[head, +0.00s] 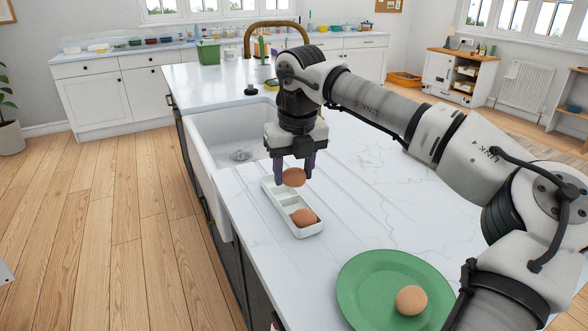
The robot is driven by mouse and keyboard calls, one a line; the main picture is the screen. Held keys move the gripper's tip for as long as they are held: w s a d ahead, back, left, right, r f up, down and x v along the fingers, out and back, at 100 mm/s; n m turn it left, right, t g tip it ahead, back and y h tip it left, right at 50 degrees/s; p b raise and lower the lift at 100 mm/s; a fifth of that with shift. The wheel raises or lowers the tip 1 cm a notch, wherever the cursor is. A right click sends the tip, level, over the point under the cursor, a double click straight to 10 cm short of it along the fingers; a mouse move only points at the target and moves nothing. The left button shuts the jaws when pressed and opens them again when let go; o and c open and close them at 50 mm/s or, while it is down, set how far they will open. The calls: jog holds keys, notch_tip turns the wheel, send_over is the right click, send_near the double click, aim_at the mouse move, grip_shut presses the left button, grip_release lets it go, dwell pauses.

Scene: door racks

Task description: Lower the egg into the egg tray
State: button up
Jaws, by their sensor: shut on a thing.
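A brown egg (294,177) is held between the two dark fingers of my gripper (293,172). The egg is over the middle of a white egg tray (313,232) on the marble counter. I cannot tell from this view whether it touches the tray. A second brown egg (304,217) sits in the tray's near compartment. The tray's far part shows empty, and its middle is partly hidden behind the held egg. A third brown egg (410,300) lies on a green plate (362,287) at the front right.
A white sink (222,140) is set into the counter left of the tray, with a brass tap (275,27) behind it. Drain grooves run right of the tray. The counter (390,215) between tray and plate is clear.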

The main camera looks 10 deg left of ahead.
aim_at(294, 186)
jog(key=shift+f, duration=0.1)
jog(key=shift+f+b, duration=0.7)
jog(key=shift+f, duration=0.3)
jog(key=shift+f+b, duration=1.25)
jog(key=shift+f, duration=0.5)
dwell(0.8)
jog(key=o, duration=0.7)
jog(key=shift+r, duration=0.1)
